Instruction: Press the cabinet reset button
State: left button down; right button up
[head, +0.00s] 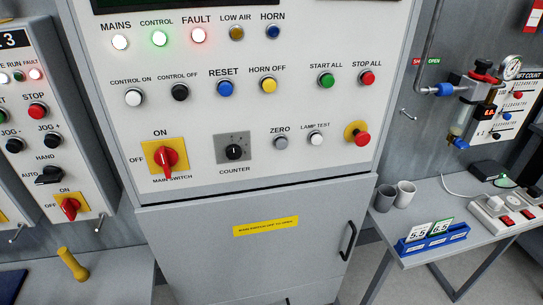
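The cabinet (190,110) stands in the middle of the head view with a light grey control panel. Its reset button (226,88) is blue and sits under the label RESET in the second row, between the black CONTROL OFF button (180,92) and the yellow HORN OFF button (268,85). A smaller blue HORN lamp (272,32) is above and to the right. The FAULT lamp (198,35) glows red and the CONTROL lamp (159,38) glows green. Nothing covers the reset button. Neither of my grippers shows in the head view.
A red main switch (170,159) and a red stop button on yellow (359,136) stick out lower on the panel. Another control box (38,130) stands close on the left. A side table (440,262) with cups and a blue card holder is at the right.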

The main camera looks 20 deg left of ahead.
aim_at(225, 89)
jog(key=k+l+u, duration=0.1)
jog(key=l+u, duration=0.25)
jog(key=k+l+u, duration=0.15)
jog(key=l+u, duration=0.15)
jog(key=k+l+u, duration=0.2)
jog(key=l+u, duration=0.15)
jog(key=l, duration=0.15)
